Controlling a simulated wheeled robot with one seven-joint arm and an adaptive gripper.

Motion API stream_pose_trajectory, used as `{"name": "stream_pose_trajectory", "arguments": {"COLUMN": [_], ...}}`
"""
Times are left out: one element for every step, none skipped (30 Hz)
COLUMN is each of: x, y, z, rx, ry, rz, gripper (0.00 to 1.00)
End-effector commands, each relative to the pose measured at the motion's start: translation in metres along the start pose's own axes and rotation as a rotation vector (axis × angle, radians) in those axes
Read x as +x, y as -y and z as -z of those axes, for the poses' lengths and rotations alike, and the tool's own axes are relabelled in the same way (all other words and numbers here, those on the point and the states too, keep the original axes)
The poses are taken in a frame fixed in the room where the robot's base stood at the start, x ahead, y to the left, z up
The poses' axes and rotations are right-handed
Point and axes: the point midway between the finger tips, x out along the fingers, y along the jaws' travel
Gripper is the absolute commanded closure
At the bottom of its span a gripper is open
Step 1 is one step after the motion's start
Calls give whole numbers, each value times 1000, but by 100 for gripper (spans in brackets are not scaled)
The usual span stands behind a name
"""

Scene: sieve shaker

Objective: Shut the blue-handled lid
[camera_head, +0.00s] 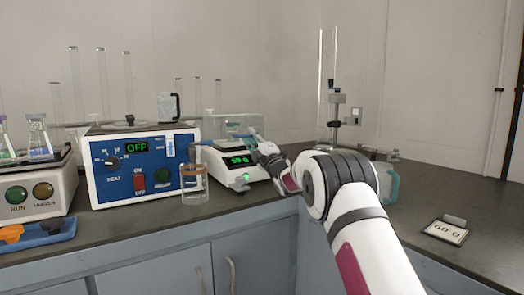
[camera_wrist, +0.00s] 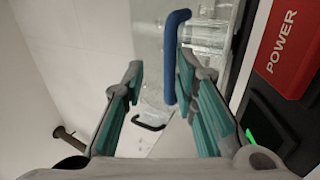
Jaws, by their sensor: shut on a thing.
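The blue handle (camera_wrist: 172,55) of the lid stands upright in the wrist view, against the right finger. The clear panel (camera_wrist: 148,45) behind it looks like the lid. In the head view a clear box (camera_head: 232,125) sits on top of the white balance (camera_head: 236,166); whether its lid is fully down cannot be told. My gripper (camera_head: 266,149) is at the right side of this box.
A blue-fronted heater (camera_head: 145,165) and a glass beaker (camera_head: 194,185) stand left of the balance. A red POWER panel (camera_wrist: 288,45) is close on the right in the wrist view. A label stand (camera_head: 446,232) is at the right, with bare bench around it.

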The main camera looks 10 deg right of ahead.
Motion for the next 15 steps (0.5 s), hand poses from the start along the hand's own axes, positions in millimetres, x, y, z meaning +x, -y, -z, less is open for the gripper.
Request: {"name": "stream_pose_trajectory", "arguments": {"x": [-8,-12,-18,-23,-28,-34,-39,-44,-50,-54,-58,-63,-67,-70,-74], "y": [-5,-5,-5,-5,-4,-4,-4,-3,-3,-3,-3,-3,-2,-2,-2], "z": [-2,-2,-2,-2,-2,-2,-2,-2,-2,-2,-2,-2,-2,-2,-2], "rx": [-1,-1,-2,-2,-1,-1,-1,-1,-2,-1,-1,-1,-1,0,0], "ry": [1,2,1,1,1,1,2,2,2,2,2,2,2,1,2], "rz": [-8,-7,-8,-8,-7,-6,-6,-5,-6,-5,-6,-6,-5,-6,-5], "gripper": [82,82,82,82,82,82,82,82,82,82,82,82,82,82,82]}}
